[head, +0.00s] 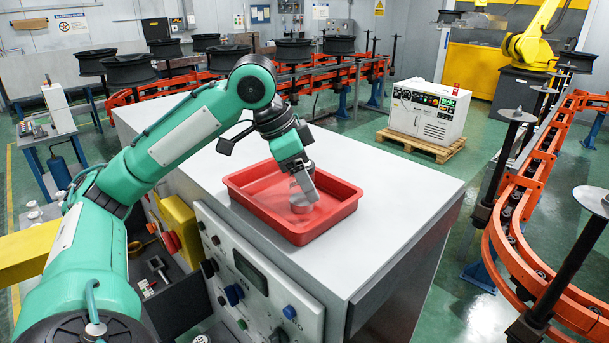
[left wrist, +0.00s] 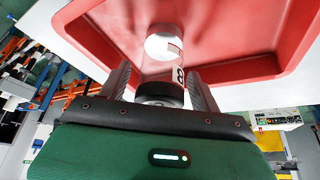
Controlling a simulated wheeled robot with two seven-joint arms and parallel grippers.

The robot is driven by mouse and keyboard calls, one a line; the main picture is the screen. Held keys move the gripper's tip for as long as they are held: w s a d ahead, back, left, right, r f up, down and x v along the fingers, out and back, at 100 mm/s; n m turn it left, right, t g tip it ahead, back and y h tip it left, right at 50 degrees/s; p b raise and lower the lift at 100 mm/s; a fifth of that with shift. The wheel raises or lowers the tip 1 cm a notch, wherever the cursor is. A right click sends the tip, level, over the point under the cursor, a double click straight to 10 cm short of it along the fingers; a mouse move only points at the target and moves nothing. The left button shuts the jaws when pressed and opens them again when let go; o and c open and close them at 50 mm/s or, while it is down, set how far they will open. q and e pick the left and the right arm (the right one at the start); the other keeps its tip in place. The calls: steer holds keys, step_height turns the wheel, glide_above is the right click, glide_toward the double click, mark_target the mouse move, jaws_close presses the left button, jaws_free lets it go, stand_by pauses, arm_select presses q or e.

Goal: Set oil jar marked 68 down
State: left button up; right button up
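The oil jar (head: 301,205) is a small clear jar inside the red tray (head: 340,209), low over or on its floor; its base contact is not clear. In the left wrist view the jar (left wrist: 161,72) shows a dark end towards me, a white round patch at the far end and a label with part of an "8". My left gripper (head: 303,190) points down into the tray around the jar. In the left wrist view its fingers (left wrist: 161,85) stand on both sides of the jar, with narrow gaps showing. My right gripper is out of view.
The tray sits on a light grey cabinet top (head: 400,185), clear to the right and behind. The tray's raised walls surround the jar. A control panel (head: 255,275) is on the cabinet's front. Orange conveyor rails (head: 520,195) with spindles stand on the right.

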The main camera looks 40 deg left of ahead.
arm_select(q)
steer(key=v, duration=1.2)
steer(key=shift+r, duration=0.2)
steer(key=shift+w+f, duration=0.1)
stand_by(0.4)
